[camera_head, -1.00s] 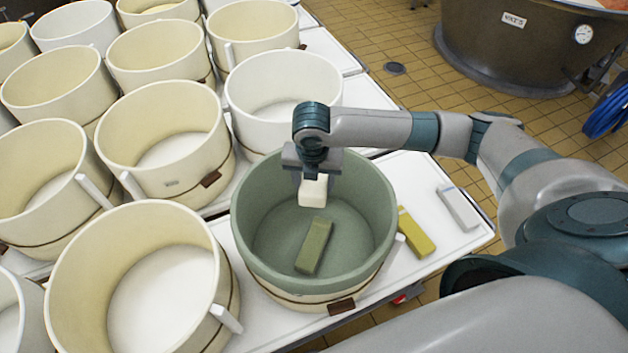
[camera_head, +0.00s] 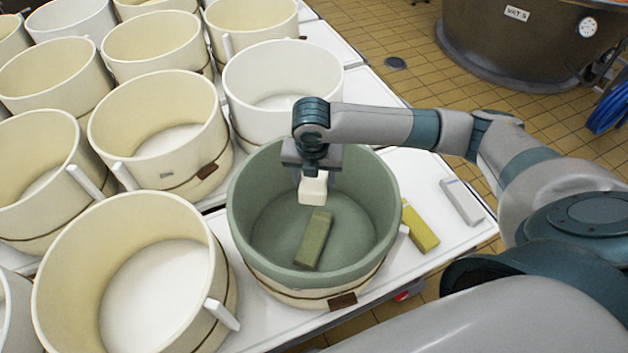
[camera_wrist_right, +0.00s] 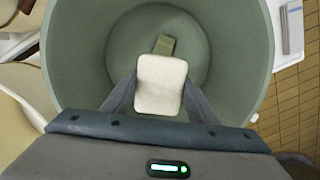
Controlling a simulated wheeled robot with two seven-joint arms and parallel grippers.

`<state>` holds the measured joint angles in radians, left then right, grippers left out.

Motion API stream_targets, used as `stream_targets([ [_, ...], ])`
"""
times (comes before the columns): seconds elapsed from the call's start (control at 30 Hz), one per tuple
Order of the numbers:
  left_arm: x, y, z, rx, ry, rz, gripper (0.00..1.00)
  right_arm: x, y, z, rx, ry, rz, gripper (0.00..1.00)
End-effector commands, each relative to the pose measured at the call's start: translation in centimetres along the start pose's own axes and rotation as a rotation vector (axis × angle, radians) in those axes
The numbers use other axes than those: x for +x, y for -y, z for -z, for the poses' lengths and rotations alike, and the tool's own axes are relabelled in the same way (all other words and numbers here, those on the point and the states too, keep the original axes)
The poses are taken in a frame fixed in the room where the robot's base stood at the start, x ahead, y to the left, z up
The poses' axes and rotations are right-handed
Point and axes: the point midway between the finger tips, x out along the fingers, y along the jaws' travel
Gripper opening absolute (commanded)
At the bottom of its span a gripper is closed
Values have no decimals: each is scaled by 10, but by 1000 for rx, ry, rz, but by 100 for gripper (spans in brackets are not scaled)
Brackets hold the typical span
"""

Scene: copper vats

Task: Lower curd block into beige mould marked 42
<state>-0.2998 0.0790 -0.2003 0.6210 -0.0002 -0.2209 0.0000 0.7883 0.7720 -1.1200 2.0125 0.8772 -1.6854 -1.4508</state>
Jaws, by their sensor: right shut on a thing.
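My right gripper (camera_head: 312,168) is shut on a white curd block (camera_head: 313,189). The block hangs over the opening of a green mould (camera_head: 244,232); I cannot tell whether its lower end is below the rim. In the right wrist view the block (camera_wrist_right: 160,84) sits between both fingers, with the green mould's wall (camera_wrist_right: 72,60) around it. An olive-green block (camera_head: 314,240) lies on that mould's floor. A beige mould (camera_head: 202,150) to the left bears a small marking too blurred to read. No 42 can be read on any mould. My left gripper is not in view.
More cream moulds stand close together at left, including a large one (camera_head: 60,270) in front. A white mould (camera_head: 283,75) stands behind the green one. A yellow block (camera_head: 420,228) and a grey-white block (camera_head: 461,202) lie on the white table (camera_head: 400,170). A vat (camera_head: 520,45) stands beyond.

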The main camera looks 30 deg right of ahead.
Motion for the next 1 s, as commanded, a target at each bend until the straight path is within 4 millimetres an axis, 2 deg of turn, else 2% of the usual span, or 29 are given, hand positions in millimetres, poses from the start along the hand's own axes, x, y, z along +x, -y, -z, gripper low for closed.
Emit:
stream_targets([
  [0.03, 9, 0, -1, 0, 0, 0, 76, 7, 0, 1, 0, 1, -1, 20],
  [1.0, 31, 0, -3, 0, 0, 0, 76, 83, 0, 13, 1, -1, 0, 20],
])
